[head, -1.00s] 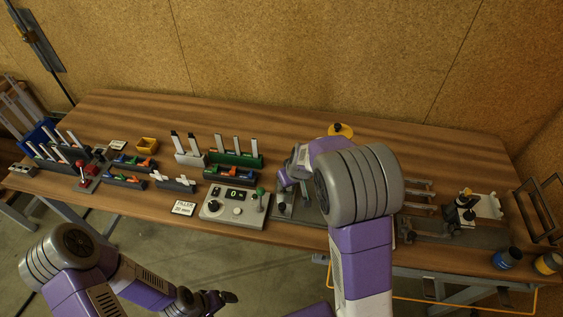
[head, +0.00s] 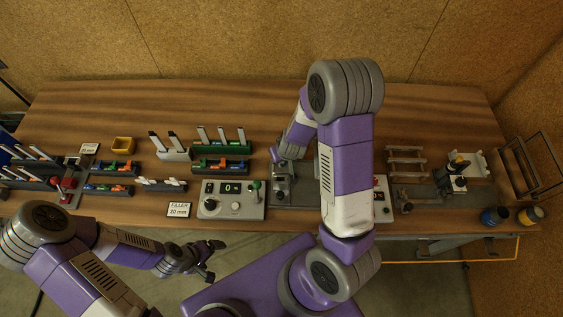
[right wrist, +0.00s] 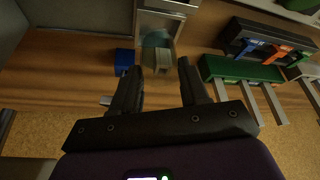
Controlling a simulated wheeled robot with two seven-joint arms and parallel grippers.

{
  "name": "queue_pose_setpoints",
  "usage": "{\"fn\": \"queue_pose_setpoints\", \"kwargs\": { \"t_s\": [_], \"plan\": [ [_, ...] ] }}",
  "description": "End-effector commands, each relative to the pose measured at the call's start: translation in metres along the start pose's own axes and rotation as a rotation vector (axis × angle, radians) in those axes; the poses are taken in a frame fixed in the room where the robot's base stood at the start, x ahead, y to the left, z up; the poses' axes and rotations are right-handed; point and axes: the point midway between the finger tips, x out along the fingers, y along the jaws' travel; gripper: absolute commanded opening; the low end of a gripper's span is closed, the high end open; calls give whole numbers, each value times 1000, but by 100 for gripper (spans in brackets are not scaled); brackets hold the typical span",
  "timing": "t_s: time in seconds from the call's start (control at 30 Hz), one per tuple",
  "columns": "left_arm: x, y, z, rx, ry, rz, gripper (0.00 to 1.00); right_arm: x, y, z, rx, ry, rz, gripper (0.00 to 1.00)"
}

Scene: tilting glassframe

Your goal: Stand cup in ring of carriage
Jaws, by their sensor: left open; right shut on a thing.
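My right gripper (right wrist: 160,72) has its dark fingers on both sides of a small pale block-like piece, seemingly part of the cup (right wrist: 156,40), which looks greenish and translucent. The cup shows within a light metal frame, apparently the carriage (right wrist: 160,8); the ring is not clear, and I cannot tell whether the cup is seated. In the head view my right gripper (head: 279,156) is at the back of the grey fixture (head: 290,195), partly hidden by my own arm. My left gripper (head: 206,262) is open and empty, low in front of the table.
A control box (head: 232,202) with a green-knobbed lever stands left of the fixture, by a filler sign (head: 180,209). Racks with coloured pieces (head: 220,165) stand behind it. A metal stand (head: 405,165) and two jars (head: 510,215) are right. The back of the table is clear.

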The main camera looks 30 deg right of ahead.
Motion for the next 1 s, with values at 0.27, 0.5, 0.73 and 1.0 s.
{"fn": "queue_pose_setpoints", "kwargs": {
  "t_s": [0.27, 0.5, 0.73, 1.0],
  "plan": [
    [13, -5, -1, 1, 1, 0, 91, 36, 0, 15, 1, -2, 0, 11],
    [13, -4, -1, 1, 2, 0, 91, 38, -1, 15, -1, 1, -1, 11],
    [16, -6, -1, 1, 2, 0, 91, 41, -1, 17, -1, 0, -1, 49],
    [15, -6, -1, 1, 2, 0, 91, 40, -1, 16, -1, 0, -1, 70]
  ]
}}
